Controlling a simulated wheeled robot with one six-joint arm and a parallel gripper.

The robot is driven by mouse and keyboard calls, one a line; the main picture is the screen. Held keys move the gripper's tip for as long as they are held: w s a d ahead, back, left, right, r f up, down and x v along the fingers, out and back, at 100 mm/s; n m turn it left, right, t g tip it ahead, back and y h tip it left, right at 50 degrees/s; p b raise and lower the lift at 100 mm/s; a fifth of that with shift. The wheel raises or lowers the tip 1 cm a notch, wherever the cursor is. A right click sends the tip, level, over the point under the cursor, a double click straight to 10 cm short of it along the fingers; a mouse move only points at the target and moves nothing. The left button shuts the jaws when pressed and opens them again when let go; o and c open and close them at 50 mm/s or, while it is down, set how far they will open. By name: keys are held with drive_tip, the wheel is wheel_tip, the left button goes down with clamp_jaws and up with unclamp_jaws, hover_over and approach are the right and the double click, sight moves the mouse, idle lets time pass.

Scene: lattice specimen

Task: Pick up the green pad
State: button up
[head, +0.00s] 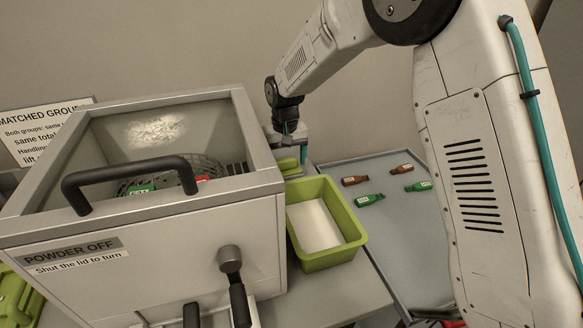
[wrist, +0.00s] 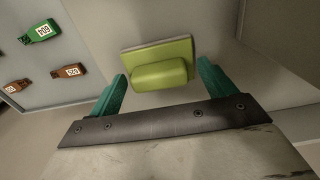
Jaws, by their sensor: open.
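The green pad (wrist: 178,50) is a flat yellow-green plate with a raised, rounded block on it. It lies on a light surface in the upper middle of the wrist view. In the head view a small part of the pad (head: 287,164) shows behind the green tray, beside the metal box. My gripper (wrist: 161,72) is open, with one teal finger on each side of the block and a gap at both sides. In the head view my gripper (head: 291,148) is over the pad and hides part of it. Whether the fingertips touch anything cannot be told.
A green tray (head: 345,256) with a white bottom is just in front of the pad. Several small brown and green tagged pieces (head: 370,200) lie on a grey tray (head: 395,240) at right.

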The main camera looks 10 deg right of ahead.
sight(286, 158)
drive_tip(key=c, duration=1.1)
drive_tip(key=shift+r, duration=0.1)
wheel_tip(286, 158, up, 10)
drive_tip(key=shift+f, duration=0.1)
drive_tip(key=shift+o, duration=0.7)
